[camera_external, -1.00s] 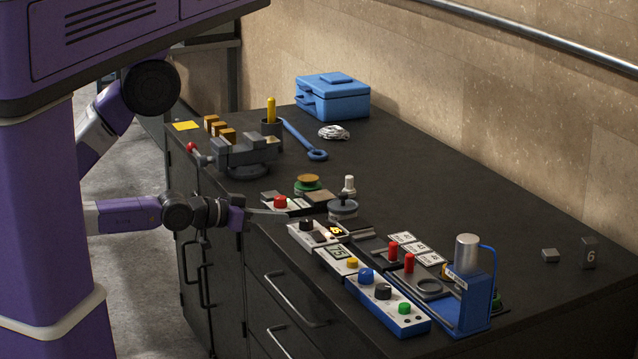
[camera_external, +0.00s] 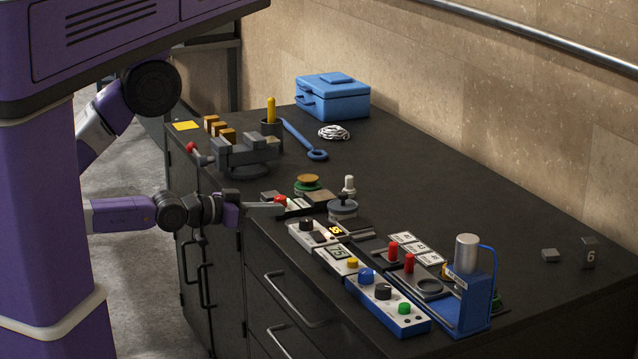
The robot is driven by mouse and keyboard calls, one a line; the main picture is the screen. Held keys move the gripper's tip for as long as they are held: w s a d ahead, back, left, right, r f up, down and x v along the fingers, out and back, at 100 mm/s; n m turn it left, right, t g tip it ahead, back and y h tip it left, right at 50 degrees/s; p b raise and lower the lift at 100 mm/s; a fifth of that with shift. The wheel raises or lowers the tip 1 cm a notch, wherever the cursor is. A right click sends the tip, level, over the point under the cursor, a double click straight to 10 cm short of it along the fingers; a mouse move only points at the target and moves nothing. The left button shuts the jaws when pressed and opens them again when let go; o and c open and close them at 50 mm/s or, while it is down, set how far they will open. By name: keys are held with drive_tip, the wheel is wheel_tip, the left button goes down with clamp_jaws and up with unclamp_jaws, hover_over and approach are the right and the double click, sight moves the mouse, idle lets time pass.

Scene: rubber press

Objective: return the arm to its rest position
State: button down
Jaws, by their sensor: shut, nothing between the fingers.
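My gripper (camera_external: 276,209) is at the near left edge of the black bench (camera_external: 440,180), reaching in from the left at the end of my purple arm. Its grey fingers are shut with nothing between them. They are close to a small control box with a red button (camera_external: 280,200) and partly hide it. I cannot tell whether they touch it. The forearm lies roughly level beside the cabinet front.
Control boxes, one with a display (camera_external: 337,251), line the bench's front edge right of my gripper. A blue press (camera_external: 468,290) stands at their end. A grey vise (camera_external: 247,155) is behind. The bench's back right is mostly clear.

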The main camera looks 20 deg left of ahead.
drive_tip(key=s+a+n+t+y, duration=0.1)
drive_tip(key=s+a+n+y, duration=0.1)
drive_tip(key=a+n+y, duration=0.1)
drive_tip(key=s+a+f+n+t+y+b, duration=0.1)
drive_tip(key=s+a+n+y, duration=0.1)
drive_tip(key=a, duration=0.5)
drive_tip(key=s+a+n+t+y, duration=0.1)
drive_tip(key=s+a+n+y, duration=0.1)
drive_tip(key=a+y, duration=0.4)
drive_tip(key=shift+s+f+n+t+y+b, duration=0.3)
drive_tip(key=shift+f+n, duration=0.05)
drive_tip(key=shift+n, duration=0.55)
drive_tip(key=shift+a+f, duration=0.1)
idle(0.3)
